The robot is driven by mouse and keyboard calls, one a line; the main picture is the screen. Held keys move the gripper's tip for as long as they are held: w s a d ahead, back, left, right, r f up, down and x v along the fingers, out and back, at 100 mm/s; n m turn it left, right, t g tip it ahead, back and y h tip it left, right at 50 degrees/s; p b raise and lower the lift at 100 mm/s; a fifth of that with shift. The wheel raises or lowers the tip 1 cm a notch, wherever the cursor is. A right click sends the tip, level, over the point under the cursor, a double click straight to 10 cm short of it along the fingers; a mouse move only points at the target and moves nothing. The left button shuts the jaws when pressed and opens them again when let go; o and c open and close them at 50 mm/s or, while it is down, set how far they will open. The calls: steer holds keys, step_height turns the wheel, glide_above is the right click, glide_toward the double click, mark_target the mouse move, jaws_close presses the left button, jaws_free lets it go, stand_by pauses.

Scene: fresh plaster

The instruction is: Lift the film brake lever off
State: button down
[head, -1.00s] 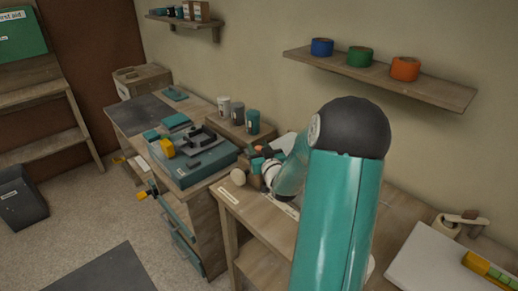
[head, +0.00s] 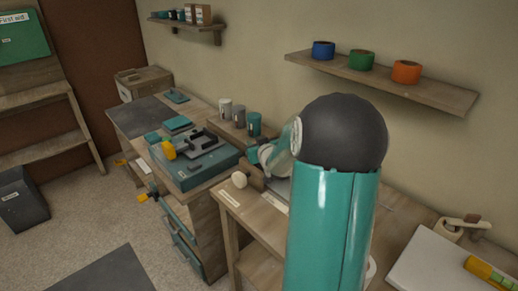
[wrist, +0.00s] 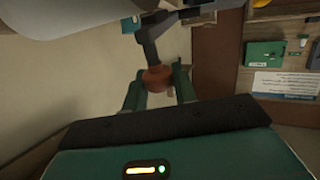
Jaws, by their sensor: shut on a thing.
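The film brake lever (wrist: 150,48) shows in the wrist view as a dark bar with an orange-brown knob at its end. My gripper (wrist: 159,82) is shut on that knob, with one green finger on each side. The bar's far end runs up toward a dark grey part at the top edge, and I cannot tell whether they are joined. In the head view my arm hides the lever and most of my gripper.
A pale rounded body (wrist: 60,14) is close by at upper left in the wrist view. In the head view, a teal machine (head: 195,168) and several cups (head: 239,117) are left of my arm. A shelf with three tape rolls (head: 361,60) hangs above. White sheets (head: 440,262) lie at lower right.

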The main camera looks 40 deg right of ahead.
steer(key=shift+w+r+n+g, duration=0.4)
steer(key=shift+w+r+g, duration=0.25)
steer(key=shift+w+g, duration=0.35)
steer(key=shift+w+a+r+y, duration=0.1)
steer(key=shift+w+r+y, duration=0.1)
steer(key=shift+w, duration=0.35)
steer(key=shift+w+a+r+y, duration=0.1)
steer(key=shift+w+r, duration=0.05)
steer(key=shift+w, duration=0.35)
steer(key=shift+w+f, duration=0.1)
steer(key=shift+w, duration=1.15)
steer(key=shift+a+f+g, duration=0.15)
steer(key=shift+f+g, duration=0.05)
steer(key=shift+g, duration=0.1)
steer(key=c, duration=1.1)
jaws_free()
steer(key=shift+w, duration=0.15)
steer(key=shift+c, duration=0.2)
steer(key=shift+s+r, duration=0.3)
steer(key=shift+r, duration=0.05)
steer(key=v, duration=1.3)
steer(key=shift+s, duration=0.3)
steer(key=shift+a, duration=0.1)
